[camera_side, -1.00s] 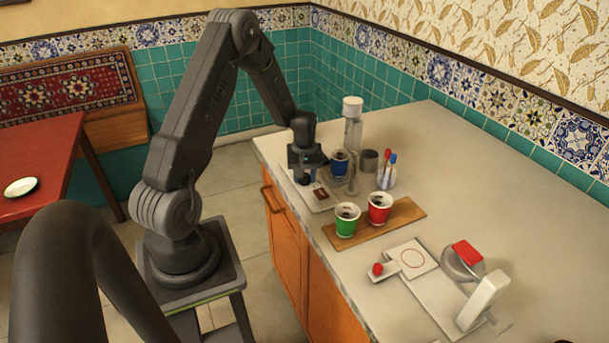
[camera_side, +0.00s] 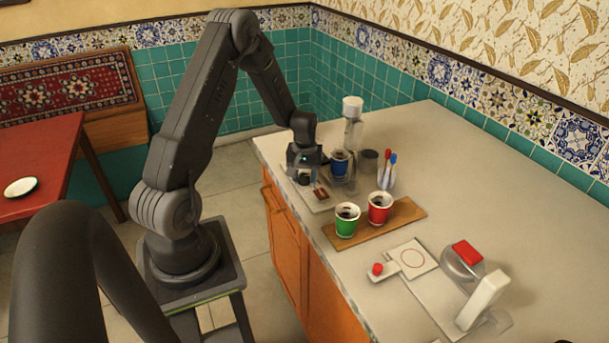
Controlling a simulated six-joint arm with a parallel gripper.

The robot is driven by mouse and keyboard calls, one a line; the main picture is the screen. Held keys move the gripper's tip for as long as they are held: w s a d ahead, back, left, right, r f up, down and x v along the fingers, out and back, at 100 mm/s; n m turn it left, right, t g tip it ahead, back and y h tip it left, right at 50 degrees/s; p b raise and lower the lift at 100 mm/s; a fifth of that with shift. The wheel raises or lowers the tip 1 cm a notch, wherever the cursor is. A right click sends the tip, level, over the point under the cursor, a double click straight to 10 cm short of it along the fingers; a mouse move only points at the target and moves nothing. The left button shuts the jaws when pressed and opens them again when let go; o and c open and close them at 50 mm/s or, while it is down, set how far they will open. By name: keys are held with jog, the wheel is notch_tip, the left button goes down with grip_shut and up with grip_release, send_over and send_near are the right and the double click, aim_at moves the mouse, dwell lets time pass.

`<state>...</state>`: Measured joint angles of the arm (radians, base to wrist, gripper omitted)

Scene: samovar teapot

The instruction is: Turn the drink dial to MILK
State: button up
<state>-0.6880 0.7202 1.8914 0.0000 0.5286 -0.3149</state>
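My gripper (camera_side: 307,174) points down over a pale panel (camera_side: 318,205) at the far left end of the counter. A small brown-red piece (camera_side: 321,193) shows on this panel just in front of the gripper. The dial is not clearly visible; the gripper may be hiding it, and no MILK label is readable. The fingertips are small and dark here, so I cannot tell whether they are open or shut, or touching anything.
A blue cup (camera_side: 339,163) stands close right of the gripper, with a clear bottle (camera_side: 352,128) behind. Green (camera_side: 346,221) and red (camera_side: 379,209) cups stand on a wooden board (camera_side: 409,210). A red-knobbed lever (camera_side: 377,269) and a white-handled device (camera_side: 482,300) are nearer.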

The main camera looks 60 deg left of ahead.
aim_at(305, 175)
jog(key=o, duration=0.3)
notch_tip(305, 175, up, 14)
dwell(0.6)
jog(key=d+r+m+t, duration=0.1)
jog(key=d+r+m, duration=0.2)
jog(key=d+r, duration=0.6)
jog(key=s+d+r+m+t, duration=0.2)
jog(key=s+d+m, duration=0.2)
jog(key=s+d, duration=0.3)
jog(key=s+d+r+m+t, duration=0.2)
jog(key=s+d+r+m, duration=0.1)
jog(key=s+d, duration=0.5)
jog(key=d+m, duration=0.1)
jog(key=d, duration=0.2)
jog(key=shift+d+r+t, duration=0.2)
jog(key=shift+d+t, duration=0.1)
jog(key=shift+d, duration=0.05)
